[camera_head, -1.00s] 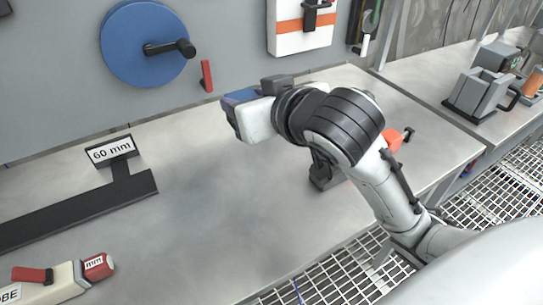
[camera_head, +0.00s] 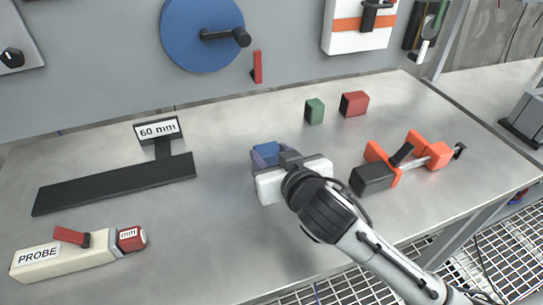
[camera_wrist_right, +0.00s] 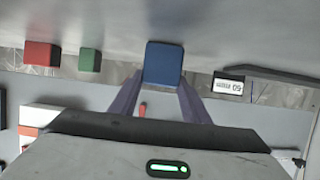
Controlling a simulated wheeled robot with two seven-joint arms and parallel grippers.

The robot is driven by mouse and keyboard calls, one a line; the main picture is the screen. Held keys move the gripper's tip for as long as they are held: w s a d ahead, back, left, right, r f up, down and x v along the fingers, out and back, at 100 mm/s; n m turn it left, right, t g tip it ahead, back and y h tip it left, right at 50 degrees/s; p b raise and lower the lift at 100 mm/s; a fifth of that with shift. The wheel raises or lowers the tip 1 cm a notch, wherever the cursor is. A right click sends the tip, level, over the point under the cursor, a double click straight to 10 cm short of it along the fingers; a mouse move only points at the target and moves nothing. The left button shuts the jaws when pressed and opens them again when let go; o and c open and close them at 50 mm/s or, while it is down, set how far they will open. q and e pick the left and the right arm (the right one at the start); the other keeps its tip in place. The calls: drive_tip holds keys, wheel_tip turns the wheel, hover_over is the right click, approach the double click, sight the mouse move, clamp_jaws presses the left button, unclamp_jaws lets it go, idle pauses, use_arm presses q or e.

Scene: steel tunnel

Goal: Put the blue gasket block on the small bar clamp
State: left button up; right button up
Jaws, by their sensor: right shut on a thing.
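The blue gasket block (camera_head: 266,150) is between the fingers of my right gripper (camera_head: 266,160), left of the table's middle. In the right wrist view the block (camera_wrist_right: 163,64) sits between the two finger ends of the gripper (camera_wrist_right: 160,88), which is shut on it. I cannot tell whether the block touches the table. The small bar clamp (camera_head: 378,170), orange and black with a metal bar, lies on the table to the right of the gripper, apart from it. My left gripper is not in view.
A green block (camera_head: 315,111) and a red block (camera_head: 354,103) stand behind the clamp. A black gauge with a 60 mm sign (camera_head: 115,184) and a white probe (camera_head: 65,257) lie at left. Clear table surrounds the gripper; the panel wall is behind.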

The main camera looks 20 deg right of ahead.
drive_tip(key=shift+f, duration=0.1)
drive_tip(key=o, duration=0.7)
drive_tip(key=shift+f, duration=0.1)
drive_tip(key=o, duration=0.4)
